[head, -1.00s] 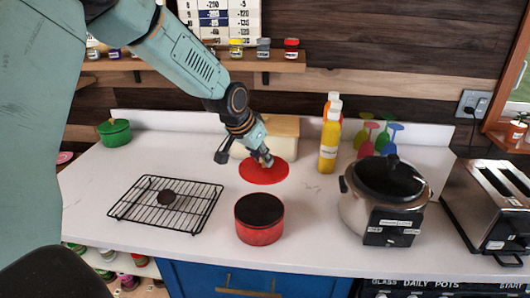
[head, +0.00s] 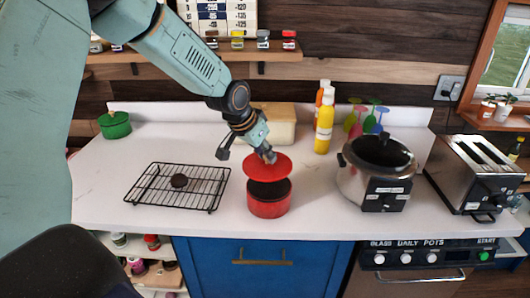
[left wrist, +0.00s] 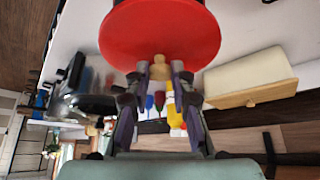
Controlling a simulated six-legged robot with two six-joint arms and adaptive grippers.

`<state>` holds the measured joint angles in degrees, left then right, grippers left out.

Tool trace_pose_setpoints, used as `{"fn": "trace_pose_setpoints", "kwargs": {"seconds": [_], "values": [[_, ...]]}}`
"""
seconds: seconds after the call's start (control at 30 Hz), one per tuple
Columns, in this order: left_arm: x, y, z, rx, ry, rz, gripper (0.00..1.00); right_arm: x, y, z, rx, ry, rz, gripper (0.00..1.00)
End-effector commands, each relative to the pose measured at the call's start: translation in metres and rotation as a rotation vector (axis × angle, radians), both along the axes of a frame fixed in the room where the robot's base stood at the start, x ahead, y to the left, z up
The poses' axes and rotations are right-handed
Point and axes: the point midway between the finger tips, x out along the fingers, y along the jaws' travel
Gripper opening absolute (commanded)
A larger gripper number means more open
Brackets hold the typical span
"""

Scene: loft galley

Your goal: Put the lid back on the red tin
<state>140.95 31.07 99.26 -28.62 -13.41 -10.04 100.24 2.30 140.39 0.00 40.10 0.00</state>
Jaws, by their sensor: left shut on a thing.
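The red tin (head: 268,207) stands open on the white counter, its dark inside showing. My left gripper (head: 268,156) is shut on the small knob of the round red lid (head: 268,167). The lid is roughly level, above and slightly behind the tin, and hides the back of its rim in the head view. It looks raised off the tin. In the left wrist view the lid (left wrist: 160,35) fills the top, with its pale knob (left wrist: 160,68) between the fingers of my left gripper (left wrist: 160,75). My right gripper is not in view.
A black wire rack (head: 178,186) with a small dark disc lies left of the tin. A slow cooker (head: 372,185) and a toaster (head: 472,175) stand to the right. A cream box (head: 272,125) and yellow bottle (head: 325,125) stand behind. The counter's front edge is close before the tin.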

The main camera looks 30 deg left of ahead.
Motion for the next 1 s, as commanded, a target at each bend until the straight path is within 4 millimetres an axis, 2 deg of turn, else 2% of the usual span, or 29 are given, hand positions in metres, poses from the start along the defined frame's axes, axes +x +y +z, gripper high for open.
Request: {"fn": "trace_pose_setpoints", "kwargs": {"seconds": [0.27,0.73,1.0], "values": [[0.004,0.001,-0.009,0.001,0.001,0.011,0.0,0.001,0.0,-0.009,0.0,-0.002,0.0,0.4],[0.002,0.0,-0.045,0.002,0.001,0.007,0.0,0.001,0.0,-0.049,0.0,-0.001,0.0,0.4],[0.0,0.0,-0.062,0.0,0.003,0.007,0.0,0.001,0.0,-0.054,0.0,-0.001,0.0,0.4]]}}
